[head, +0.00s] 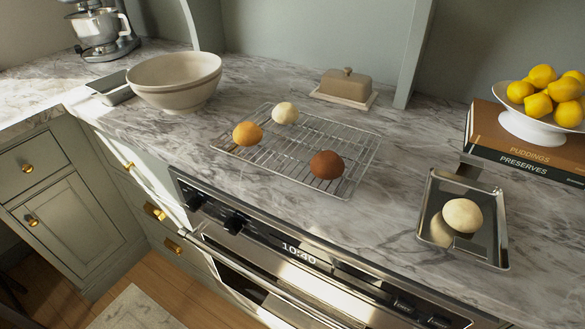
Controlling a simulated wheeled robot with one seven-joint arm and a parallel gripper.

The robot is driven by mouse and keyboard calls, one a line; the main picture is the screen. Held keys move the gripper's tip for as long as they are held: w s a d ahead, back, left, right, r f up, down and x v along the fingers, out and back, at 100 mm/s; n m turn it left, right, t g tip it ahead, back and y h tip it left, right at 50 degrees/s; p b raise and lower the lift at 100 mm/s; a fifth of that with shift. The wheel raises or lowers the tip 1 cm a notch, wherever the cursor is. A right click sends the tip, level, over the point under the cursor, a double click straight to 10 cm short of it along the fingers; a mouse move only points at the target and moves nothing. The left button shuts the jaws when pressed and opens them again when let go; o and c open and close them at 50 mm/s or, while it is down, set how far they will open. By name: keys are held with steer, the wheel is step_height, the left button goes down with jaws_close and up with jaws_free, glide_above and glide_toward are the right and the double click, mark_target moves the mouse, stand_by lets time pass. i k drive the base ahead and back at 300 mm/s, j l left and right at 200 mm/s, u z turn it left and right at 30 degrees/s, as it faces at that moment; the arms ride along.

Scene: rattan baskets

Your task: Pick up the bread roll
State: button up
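Several round, roll-like pieces are in the head view, and I cannot tell for sure which are baked. A dark brown roll (327,164) sits at the near right of a wire cooling rack (273,179). A golden-orange one (247,133) lies at the rack's left side. A small pale cream one (285,112) lies near the rack's back left. A larger pale, dough-like ball (462,215) rests apart on a shiny metal tray (488,256) at the right. My gripper is not in view.
The marble counter has a large bowl (177,82) at left, a butter dish (345,86) behind the rack, and books (519,143) bearing a lemon-filled white bowl (537,127) at right. A stand mixer (103,30) is far left. The oven (290,262) is below the front edge.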

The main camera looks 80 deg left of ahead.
mark_target(327, 165)
steer(key=k+u, duration=0.15)
steer(key=u, duration=0.25)
steer(key=k+j+u, duration=0.1)
steer(key=u, duration=0.3)
steer(key=k+j+u, duration=0.15)
steer(key=u, duration=0.25)
steer(key=i+l+u, duration=0.15)
steer(key=i, duration=0.25)
steer(key=i+l+u, duration=0.15)
steer(key=i, duration=0.25)
steer(key=i+l+u, duration=0.15)
steer(key=i, duration=0.2)
steer(key=k+j+z, duration=0.2)
steer(key=j+z, duration=0.15)
steer(key=k+j+z, duration=0.2)
steer(key=z, duration=0.2)
steer(key=k+j+z, duration=0.35)
steer(key=i+j, duration=0.1)
